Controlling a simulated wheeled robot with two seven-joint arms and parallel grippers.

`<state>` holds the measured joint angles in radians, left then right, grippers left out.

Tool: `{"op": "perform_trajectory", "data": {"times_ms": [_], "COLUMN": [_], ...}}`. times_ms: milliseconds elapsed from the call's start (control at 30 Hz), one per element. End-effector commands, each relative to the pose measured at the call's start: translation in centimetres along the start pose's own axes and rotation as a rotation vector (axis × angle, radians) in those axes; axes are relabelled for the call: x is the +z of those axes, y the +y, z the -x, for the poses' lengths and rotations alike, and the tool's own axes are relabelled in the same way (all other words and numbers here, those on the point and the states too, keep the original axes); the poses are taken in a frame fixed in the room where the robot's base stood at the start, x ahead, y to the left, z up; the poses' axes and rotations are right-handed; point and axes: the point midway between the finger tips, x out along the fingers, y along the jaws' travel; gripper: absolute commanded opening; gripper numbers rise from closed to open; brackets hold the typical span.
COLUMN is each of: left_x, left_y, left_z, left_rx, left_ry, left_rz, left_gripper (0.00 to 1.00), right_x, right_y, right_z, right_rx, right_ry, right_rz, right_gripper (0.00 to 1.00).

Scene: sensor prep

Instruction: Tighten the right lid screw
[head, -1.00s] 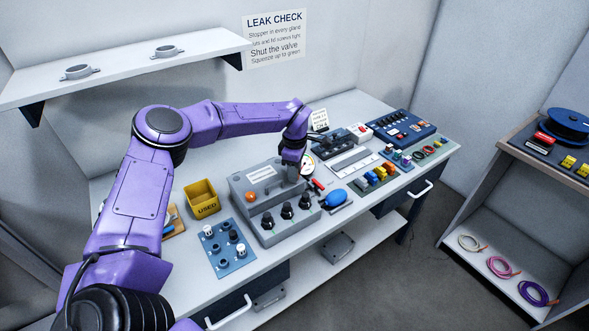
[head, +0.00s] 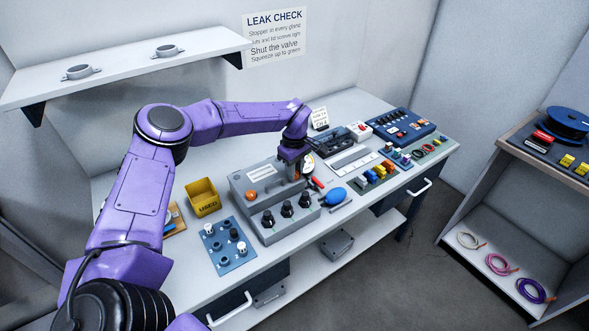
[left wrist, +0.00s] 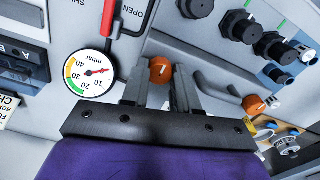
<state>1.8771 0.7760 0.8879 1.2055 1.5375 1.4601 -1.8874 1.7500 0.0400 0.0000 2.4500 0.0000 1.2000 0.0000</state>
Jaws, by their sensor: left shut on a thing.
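The grey box (head: 258,183) with its lid stands on the bench. The left lid screw (head: 250,196) is an orange slotted knob; it also shows in the left wrist view (left wrist: 253,104). My left gripper (head: 294,176) points down over the right end of the lid. In the left wrist view the right lid screw (left wrist: 161,70), orange with a pale slot mark, sits between the two fingers, and the gripper is shut on it. My right gripper is not in view.
The pressure gauge (left wrist: 93,73) and red valve handle (left wrist: 108,45) are close beside the fingers. Black gland knobs (head: 286,209) line the box front. A blue squeeze bulb (head: 335,196), a yellow USED bin (head: 202,197) and a blue stopper plate (head: 229,247) are nearby.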

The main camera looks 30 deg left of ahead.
Motion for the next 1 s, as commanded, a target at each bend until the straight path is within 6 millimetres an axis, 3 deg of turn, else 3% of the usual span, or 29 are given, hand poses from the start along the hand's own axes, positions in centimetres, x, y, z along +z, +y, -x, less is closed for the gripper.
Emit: {"op": "perform_trajectory", "data": {"times_ms": [267,300,367,400,767,1000], "left_x": [0.2,0.2,0.2,0.2,0.0,0.1], "left_y": [-0.3,-0.3,-0.3,-0.3,0.0,0.0], "left_z": [-0.6,-0.6,-0.5,-0.5,0.6,5.9], "left_rx": [-0.014,-0.014,-0.013,-0.011,0.0,0.0], "left_ry": [-0.004,-0.004,-0.003,-0.003,-0.001,0.0], "left_rz": [-0.002,-0.002,-0.002,-0.002,0.0,0.0], "left_gripper": [0.0,0.32,0.52,0.54,0.54,0.54], "right_x": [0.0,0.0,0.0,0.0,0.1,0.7], "right_y": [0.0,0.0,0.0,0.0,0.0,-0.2], "right_z": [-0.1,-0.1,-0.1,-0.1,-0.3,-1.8], "right_rx": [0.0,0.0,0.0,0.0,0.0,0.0], "right_ry": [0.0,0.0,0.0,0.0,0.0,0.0], "right_rz": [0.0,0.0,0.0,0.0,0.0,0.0], "right_gripper": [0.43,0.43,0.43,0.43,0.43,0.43]}}
